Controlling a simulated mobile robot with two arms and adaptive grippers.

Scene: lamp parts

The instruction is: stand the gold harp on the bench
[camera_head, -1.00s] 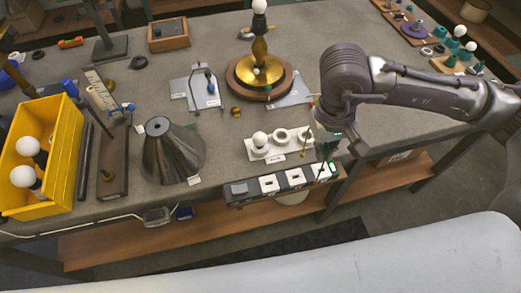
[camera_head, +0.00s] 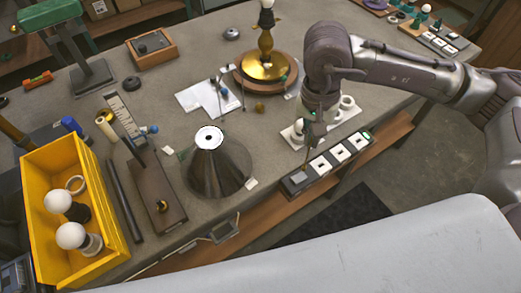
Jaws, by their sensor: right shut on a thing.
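My right gripper (camera_head: 309,122) hangs over the front edge of the bench (camera_head: 275,185), at the white bulb tray. It is shut on a thin, gold-looking piece, which seems to be the harp (camera_head: 307,150). Only a narrow sliver shows below the fingers, and its loop is mostly hidden or too small to make out. I cannot tell whether it touches the bench. My left gripper is not in view.
The white tray (camera_head: 345,117), switch strip (camera_head: 325,165) and dark cone shade (camera_head: 218,170) are close to the gripper. The brass lamp (camera_head: 266,68) stands behind. A yellow bin (camera_head: 115,225) holds bulbs at left.

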